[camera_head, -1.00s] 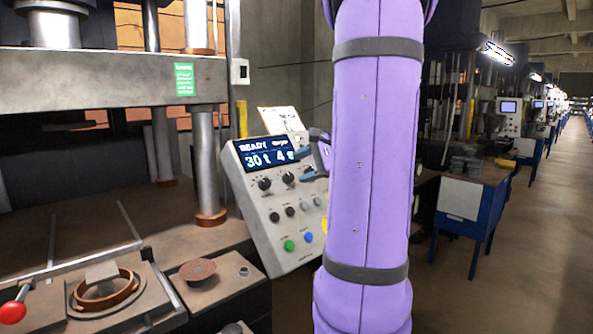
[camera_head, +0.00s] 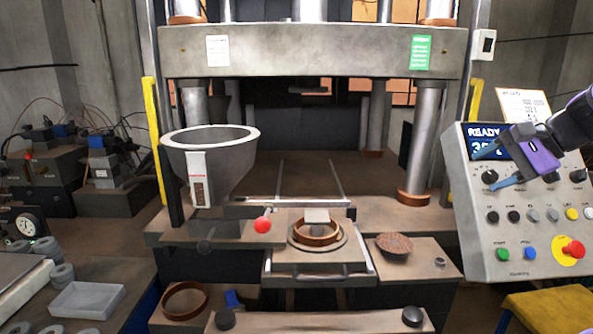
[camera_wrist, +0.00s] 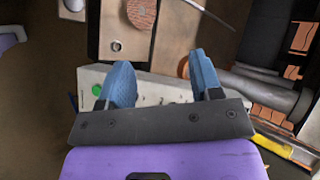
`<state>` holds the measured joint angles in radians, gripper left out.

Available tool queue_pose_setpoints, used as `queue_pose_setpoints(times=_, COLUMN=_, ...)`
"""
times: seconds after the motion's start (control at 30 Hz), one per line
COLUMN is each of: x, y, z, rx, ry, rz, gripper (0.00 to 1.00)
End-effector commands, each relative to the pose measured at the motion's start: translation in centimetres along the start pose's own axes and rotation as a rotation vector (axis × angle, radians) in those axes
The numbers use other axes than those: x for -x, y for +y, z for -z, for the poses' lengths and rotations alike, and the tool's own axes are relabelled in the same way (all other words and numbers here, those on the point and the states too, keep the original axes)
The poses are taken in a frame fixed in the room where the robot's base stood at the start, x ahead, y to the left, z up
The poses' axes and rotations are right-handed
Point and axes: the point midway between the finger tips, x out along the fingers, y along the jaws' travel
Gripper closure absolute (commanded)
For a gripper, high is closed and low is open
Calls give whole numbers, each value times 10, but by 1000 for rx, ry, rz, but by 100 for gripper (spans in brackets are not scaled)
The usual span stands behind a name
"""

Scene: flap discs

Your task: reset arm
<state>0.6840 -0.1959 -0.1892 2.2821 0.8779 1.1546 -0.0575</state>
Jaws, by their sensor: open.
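My gripper (camera_head: 497,167) is at the right in the head view, in front of the press's control panel (camera_head: 478,232). Its two blue fingers are spread apart with nothing between them. In the wrist view the open fingers (camera_wrist: 160,82) also show empty, with part of the control panel (camera_wrist: 150,88) behind them. My purple wrist body covers part of the panel's screen and upper knobs. I cannot tell whether the fingers touch the panel.
The press has a funnel-shaped hopper (camera_head: 235,178), a red ball lever (camera_head: 263,225) and a copper ring (camera_head: 315,234) on its slide. A brown disc (camera_head: 394,244) lies right of the ring. A yellow stool (camera_head: 550,308) stands below the panel. Grey rings (camera_head: 47,246) and a tray (camera_head: 87,300) lie left.

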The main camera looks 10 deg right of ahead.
Motion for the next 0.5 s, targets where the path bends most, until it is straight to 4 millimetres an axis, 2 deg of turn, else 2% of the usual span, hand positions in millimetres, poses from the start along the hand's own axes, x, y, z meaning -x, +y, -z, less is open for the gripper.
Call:
queue_pose_setpoints(times=0.03, x=-8, y=-3, z=-25, rx=84, ry=-19, rz=-52, gripper=41)
queue_pose_setpoints(times=0.2, x=-26, y=5, z=-93, rx=369, ry=-48, rz=-227, gripper=41)
queue_pose_setpoints(times=0.4, x=-30, y=24, z=-154, rx=729, ry=-33, rz=-388, gripper=41)
queue_pose_setpoints(times=0.5, x=-28, y=35, z=-177, rx=913, ry=-7, rz=-448, gripper=41)
